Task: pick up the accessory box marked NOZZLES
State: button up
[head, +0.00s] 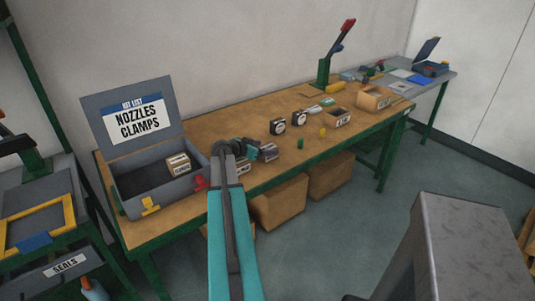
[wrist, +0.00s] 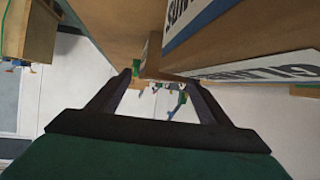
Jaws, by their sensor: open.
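My gripper (head: 245,149) is open over the front edge of the wooden workbench, right of the open grey kit case (head: 125,163). The lid's list reads NOZZLES and CLAMPS. A small labelled cardboard box (head: 179,164) sits inside the case; its lettering is too small to read. Another labelled box (head: 243,168) is partly hidden by my gripper. In the wrist view, my open fingers (wrist: 160,80) have nothing clearly held between them. A large cardboard box with partly visible labels (wrist: 250,70) is close on their right. I cannot confirm which box is marked NOZZLES.
A SEALS drawer (head: 65,265) is at left.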

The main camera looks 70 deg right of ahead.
jog(key=c, duration=1.3)
jog(key=shift+r, duration=0.15)
jog(key=shift+r+b, duration=0.65)
jog(key=shift+r, duration=0.8)
jog(key=shift+s+a+r+b, duration=0.4)
jog(key=shift+a+b, duration=0.5)
jog(key=shift+a, duration=1.75)
jog(key=shift+s+a+r+b, duration=0.2)
jog(key=shift+s+a+b, duration=0.55)
jog(key=shift+a, duration=1.85)
jog(key=shift+s+a+r+b, duration=0.3)
jog(key=shift+a+b, duration=0.8)
jog(key=shift+a, duration=1.55)
